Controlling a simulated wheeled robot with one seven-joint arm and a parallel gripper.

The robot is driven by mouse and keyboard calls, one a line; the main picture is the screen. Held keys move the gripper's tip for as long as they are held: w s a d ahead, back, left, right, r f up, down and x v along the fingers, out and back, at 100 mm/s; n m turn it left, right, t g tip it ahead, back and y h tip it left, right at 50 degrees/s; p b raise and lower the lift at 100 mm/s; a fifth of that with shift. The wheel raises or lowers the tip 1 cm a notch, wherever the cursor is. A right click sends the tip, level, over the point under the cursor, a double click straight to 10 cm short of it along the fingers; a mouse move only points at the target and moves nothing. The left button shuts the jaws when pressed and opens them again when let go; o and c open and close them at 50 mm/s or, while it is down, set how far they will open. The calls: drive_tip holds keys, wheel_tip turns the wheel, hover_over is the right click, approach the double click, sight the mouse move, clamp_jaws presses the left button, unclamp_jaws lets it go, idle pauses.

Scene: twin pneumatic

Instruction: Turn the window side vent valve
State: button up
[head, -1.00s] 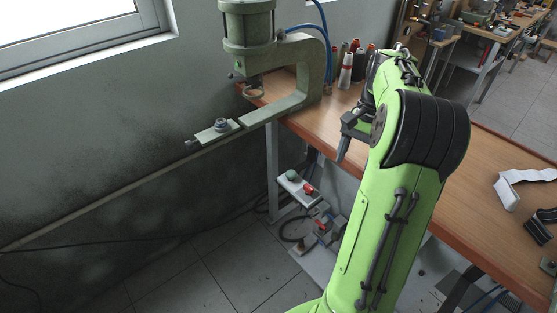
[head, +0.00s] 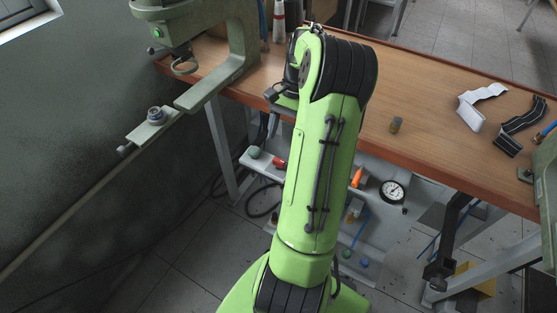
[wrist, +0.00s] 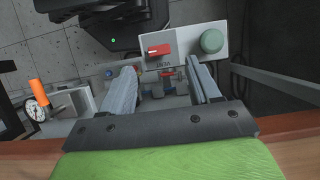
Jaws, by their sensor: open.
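A pale box (wrist: 195,45) with a green knob (wrist: 212,41) and a red lever (wrist: 159,50) lies ahead of my gripper (wrist: 161,66) in the wrist view. A second small red handle (wrist: 167,72) on a blue and metal fitting shows between my two fingers. I cannot tell which red handle is the window side vent valve. My gripper is open and empty, with nothing touching the fingers as far as I can see. In the head view the box's green knob (head: 255,152) and red lever (head: 280,162) show under the bench, left of my arm, which mostly hides my gripper.
The wooden bench (head: 430,140) has its edge close to my wrist. A press (head: 225,45) stands at the bench's left end by the window. A gauge (head: 392,191) and an orange handle (head: 357,178) sit under the bench. A table leg (head: 219,150) stands left of the box.

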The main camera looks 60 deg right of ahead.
sight(279, 160)
drive_tip(key=b+x, duration=0.2)
drive_tip(key=x, duration=0.4)
drive_tip(key=shift+a+f, duration=0.15)
drive_tip(key=shift+f, duration=0.2)
drive_tip(key=shift+s, duration=0.1)
drive_tip(key=c, duration=1)
drive_tip(key=shift+r, duration=0.1)
drive_tip(key=shift+c, duration=0.2)
